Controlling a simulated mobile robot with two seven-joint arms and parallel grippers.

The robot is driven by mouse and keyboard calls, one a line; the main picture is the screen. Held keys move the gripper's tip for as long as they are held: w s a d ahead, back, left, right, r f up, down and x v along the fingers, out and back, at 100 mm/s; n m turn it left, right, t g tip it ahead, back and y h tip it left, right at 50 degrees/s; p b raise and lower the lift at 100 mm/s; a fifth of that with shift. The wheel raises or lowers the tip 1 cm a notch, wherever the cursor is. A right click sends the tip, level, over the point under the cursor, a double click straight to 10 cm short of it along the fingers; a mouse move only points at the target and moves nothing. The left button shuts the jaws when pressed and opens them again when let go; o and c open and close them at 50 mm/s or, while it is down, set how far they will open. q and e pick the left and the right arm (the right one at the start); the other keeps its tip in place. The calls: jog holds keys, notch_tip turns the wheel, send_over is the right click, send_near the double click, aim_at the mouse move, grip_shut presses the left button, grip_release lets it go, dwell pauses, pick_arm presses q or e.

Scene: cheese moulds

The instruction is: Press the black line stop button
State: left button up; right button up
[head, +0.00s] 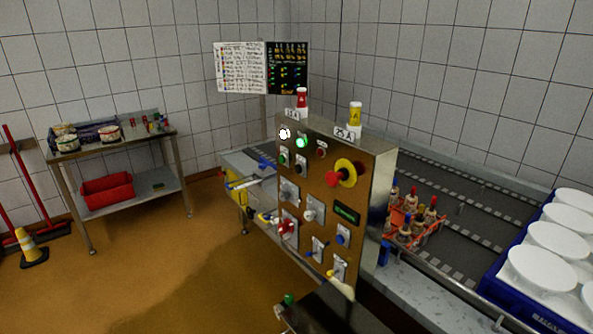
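A brown control panel (318,215) on a steel cabinet stands in the middle of the head view, facing left of me. A small dark button (301,170), which looks like the black line stop button, sits in its upper left part, right of a green button (283,157). Above them are a lit white lamp (285,133) and a lit green lamp (301,142). A red mushroom button on a yellow ring (347,173) is at the upper right. Neither of my grippers can be made out, and nothing is seen touching the dark button.
Levers and knobs, including a red one (288,227), stick out lower on the panel. A conveyor (455,217) runs behind it, with a red crate (417,231) and white moulds (541,268) in a blue crate. A steel table (149,143) stands left. The brown floor between is open.

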pick_arm(q)
grip_shut()
dwell(1.5)
